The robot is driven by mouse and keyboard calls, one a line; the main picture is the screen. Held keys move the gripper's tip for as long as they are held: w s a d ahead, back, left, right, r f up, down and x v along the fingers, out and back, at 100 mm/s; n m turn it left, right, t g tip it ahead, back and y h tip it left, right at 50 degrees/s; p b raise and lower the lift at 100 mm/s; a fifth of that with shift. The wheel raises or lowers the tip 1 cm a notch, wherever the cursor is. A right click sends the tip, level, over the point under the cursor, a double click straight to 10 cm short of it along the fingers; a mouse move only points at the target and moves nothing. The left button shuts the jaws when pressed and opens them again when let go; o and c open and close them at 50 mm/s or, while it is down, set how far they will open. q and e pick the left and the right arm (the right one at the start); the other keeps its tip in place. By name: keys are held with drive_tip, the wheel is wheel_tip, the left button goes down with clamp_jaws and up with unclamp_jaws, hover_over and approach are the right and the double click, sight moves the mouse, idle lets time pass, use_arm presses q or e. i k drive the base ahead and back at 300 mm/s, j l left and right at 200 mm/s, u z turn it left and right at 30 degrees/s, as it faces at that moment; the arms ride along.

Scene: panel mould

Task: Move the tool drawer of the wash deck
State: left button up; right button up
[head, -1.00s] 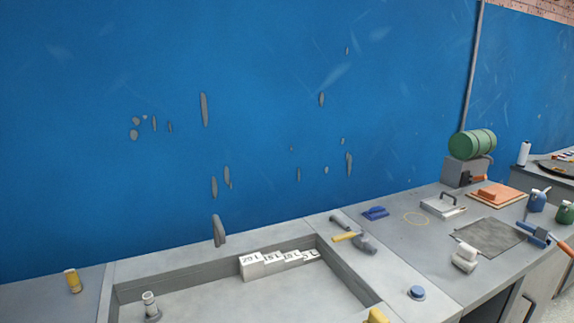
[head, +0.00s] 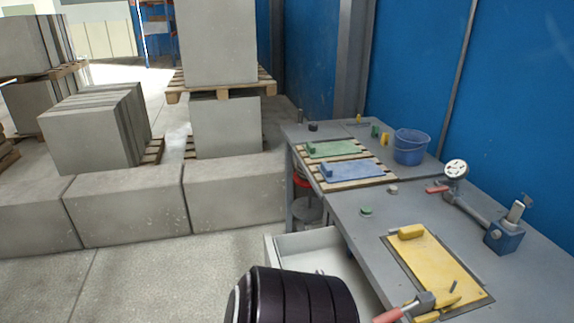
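A pale drawer (head: 268,250) stands pulled out from under the grey bench on the right in the head view. Its front faces left and its inside is partly seen, with a small thin item in it. I cannot tell whether this bench is the wash deck. A dark, ribbed link of one of my arms covers the near part of the drawer at the bottom of the view. Neither gripper shows, so any contact with the drawer is hidden.
A blue bucket (head: 409,147) stands farther back. Concrete blocks (head: 125,207) line the left; the floor before them is clear.

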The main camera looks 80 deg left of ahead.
sight(325, 249)
drive_tip(key=u, duration=2.75)
drive_tip(key=i+j, duration=0.2)
